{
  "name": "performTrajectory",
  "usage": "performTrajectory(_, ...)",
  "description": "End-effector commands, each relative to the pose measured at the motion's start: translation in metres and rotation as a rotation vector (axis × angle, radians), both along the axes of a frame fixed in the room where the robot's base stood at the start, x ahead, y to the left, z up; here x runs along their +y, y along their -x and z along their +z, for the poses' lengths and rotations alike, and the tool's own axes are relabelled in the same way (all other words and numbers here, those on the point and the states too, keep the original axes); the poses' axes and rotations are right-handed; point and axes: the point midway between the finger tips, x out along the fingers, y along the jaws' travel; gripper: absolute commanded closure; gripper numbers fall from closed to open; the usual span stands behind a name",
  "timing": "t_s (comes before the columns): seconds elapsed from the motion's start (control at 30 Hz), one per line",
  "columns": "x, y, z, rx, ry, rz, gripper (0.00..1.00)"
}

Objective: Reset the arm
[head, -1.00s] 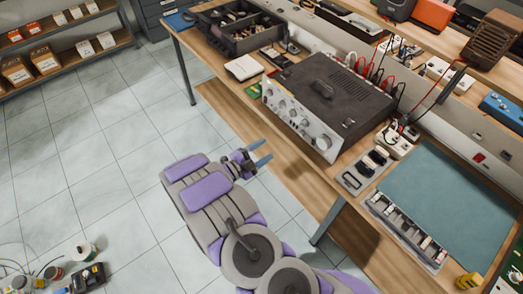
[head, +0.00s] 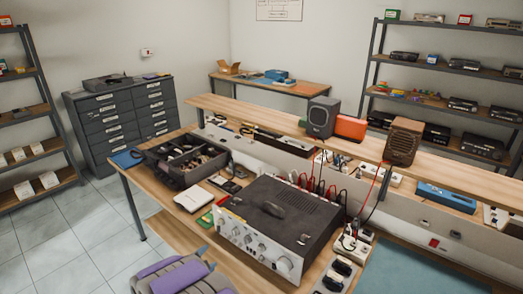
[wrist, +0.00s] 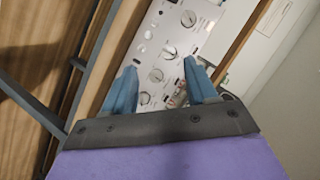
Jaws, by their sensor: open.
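My arm, grey with purple pads, shows only at the bottom edge of the head view. My gripper is out of the head view. In the wrist view my gripper (wrist: 160,85) has two blue fingers standing apart, with nothing held between them. Beyond the fingers is the silver, knobbed front of a hi-fi amplifier (wrist: 165,50). The fingers look apart from it, though the exact gap cannot be told. In the head view the dark-topped amplifier (head: 275,225) sits on the wooden workbench (head: 130,168).
An open dark organiser box (head: 185,160) stands left of the amplifier. Red and black cables (head: 318,185) and a power strip (head: 352,245) lie behind and right of it. Speakers (head: 322,118) stand on the raised shelf. The tiled floor (head: 75,235) left of the bench is clear.

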Motion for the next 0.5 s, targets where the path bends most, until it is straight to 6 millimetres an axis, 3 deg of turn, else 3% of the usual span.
performTrajectory(0.1, 0.01, -0.014, 0.031, 0.07, -0.069, 0.128, 0.43)
performTrajectory(0.23, 0.019, -0.017, 0.062, 0.142, -0.111, 0.284, 0.43)
performTrajectory(0.37, 0.02, -0.009, 0.096, 0.204, -0.129, 0.441, 0.43)
performTrajectory(0.5, 0.01, 0.01, 0.13, 0.27, -0.12, 0.605, 0.43)
